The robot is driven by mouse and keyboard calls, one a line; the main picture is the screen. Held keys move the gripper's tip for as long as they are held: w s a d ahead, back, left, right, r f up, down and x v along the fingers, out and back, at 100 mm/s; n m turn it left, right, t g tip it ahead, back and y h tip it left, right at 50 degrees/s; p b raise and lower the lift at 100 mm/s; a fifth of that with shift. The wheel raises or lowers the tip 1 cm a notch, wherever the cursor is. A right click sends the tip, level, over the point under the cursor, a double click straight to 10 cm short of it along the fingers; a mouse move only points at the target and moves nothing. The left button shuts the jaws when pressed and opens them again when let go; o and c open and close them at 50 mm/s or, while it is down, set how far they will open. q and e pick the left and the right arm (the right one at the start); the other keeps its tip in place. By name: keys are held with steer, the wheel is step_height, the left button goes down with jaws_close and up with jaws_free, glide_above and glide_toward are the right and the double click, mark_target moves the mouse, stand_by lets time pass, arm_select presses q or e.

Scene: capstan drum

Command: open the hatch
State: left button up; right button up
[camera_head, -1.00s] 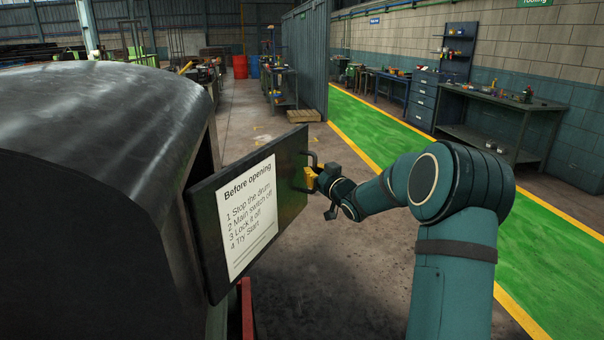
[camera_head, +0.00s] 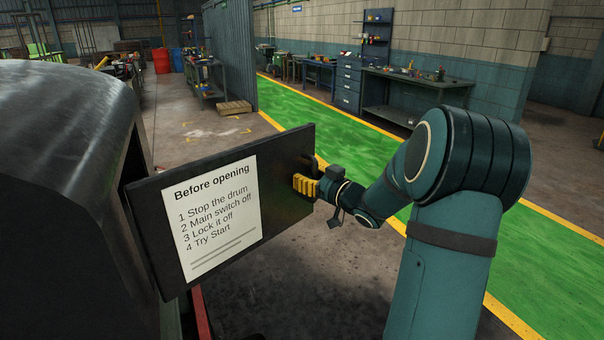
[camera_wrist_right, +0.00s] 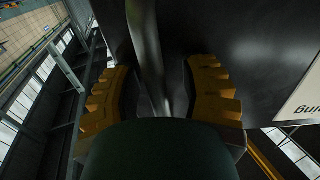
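The hatch (camera_head: 283,158) is a dark panel with a white "Before opening" sign (camera_head: 215,215), and it stands swung out from the black rounded drum housing (camera_head: 60,140). Its handle (camera_head: 317,161) is at the far right edge, partly hidden by my right gripper (camera_head: 306,186). In the right wrist view the handle bar (camera_wrist_right: 147,45) runs between the yellow fingers of the right gripper (camera_wrist_right: 158,90). The fingers stand apart, with a gap showing on each side of the bar. My left gripper is out of view.
A red frame part (camera_head: 199,315) shows below the hatch. Bare concrete floor (camera_head: 285,285) lies in front of and beyond the hatch. A green walkway (camera_head: 350,145) with yellow edges, a workbench (camera_head: 418,82) and a wooden pallet (camera_head: 234,107) are farther back.

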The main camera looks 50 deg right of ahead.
steer(key=shift+w+f, duration=0.1)
steer(key=shift+w, duration=0.1)
steer(key=shift+s, duration=0.35)
steer(key=s+a, duration=0.1)
steer(key=s, duration=1)
steer(key=shift+s+a, duration=0.15)
steer(key=shift+s, duration=0.05)
